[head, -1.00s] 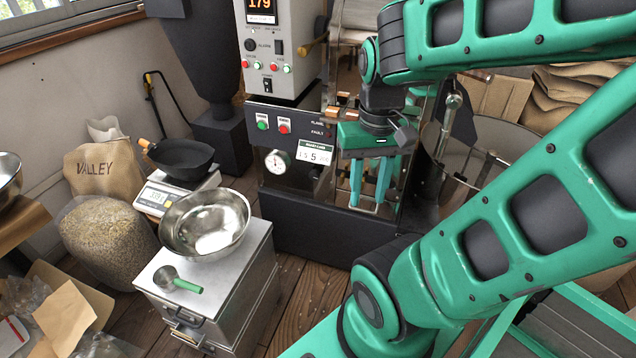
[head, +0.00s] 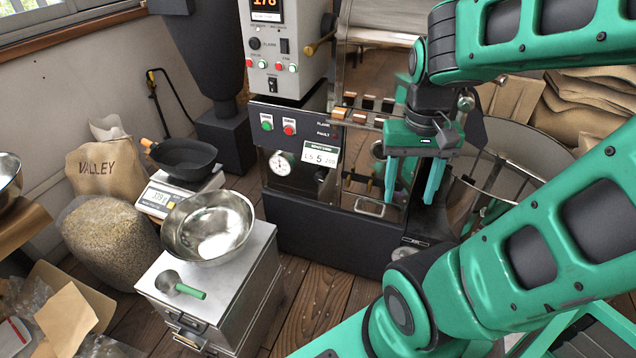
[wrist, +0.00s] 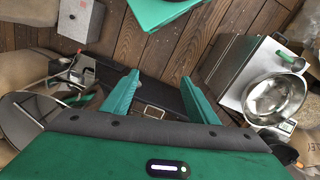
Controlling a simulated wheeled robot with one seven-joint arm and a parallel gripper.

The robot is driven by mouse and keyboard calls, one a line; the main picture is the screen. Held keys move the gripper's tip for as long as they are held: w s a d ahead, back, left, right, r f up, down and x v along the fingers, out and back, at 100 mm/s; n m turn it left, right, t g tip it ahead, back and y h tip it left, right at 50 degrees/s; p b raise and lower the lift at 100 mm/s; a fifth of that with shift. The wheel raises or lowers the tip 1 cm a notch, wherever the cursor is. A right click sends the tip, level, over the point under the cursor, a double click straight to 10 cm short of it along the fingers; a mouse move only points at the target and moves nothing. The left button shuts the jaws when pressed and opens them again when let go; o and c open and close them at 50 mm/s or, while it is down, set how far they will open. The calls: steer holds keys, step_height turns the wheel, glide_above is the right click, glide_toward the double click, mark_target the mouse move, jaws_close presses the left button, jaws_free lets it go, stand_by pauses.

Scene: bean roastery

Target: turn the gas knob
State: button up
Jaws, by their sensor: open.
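The dark roaster front (head: 310,215) stands in the middle of the head view. It carries a pressure gauge (head: 281,163), a green button (head: 266,123) and a red button (head: 289,127). A black round knob (head: 254,43) sits on the grey control box above. A pale round dial (head: 403,252) shows low on the front, partly covered by my arm. I cannot tell which part is the gas knob. My gripper (head: 411,198) is open and empty, fingers pointing down before the roaster's right part. In the wrist view its fingers (wrist: 160,77) are spread with nothing between.
A steel cabinet (head: 205,285) with a metal bowl (head: 208,225) and a green-handled scoop (head: 180,284) stands left of the roaster. A scale (head: 155,200) and a bean sack (head: 105,235) are further left. A round cooling tray (head: 525,160) lies right of my gripper. Wooden floor is free before the roaster.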

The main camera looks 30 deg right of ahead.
steer(key=w+d+f+m+g+h, duration=0.1)
steer(key=w+d+f+m+h, duration=0.2)
steer(key=w, duration=0.4)
steer(key=w+d+f+m+g+h, duration=0.1)
steer(key=w+d+f+m+h, duration=0.1)
steer(key=w+d+f, duration=0.3)
steer(key=n+t+h, duration=0.3)
steer(key=t+h, duration=0.6)
steer(key=t, duration=0.4)
glide_toward(318, 179)
steer(key=x, duration=0.9)
steer(key=shift+d+f, duration=0.15)
steer(key=shift+d, duration=0.1)
steer(key=c, duration=1.1)
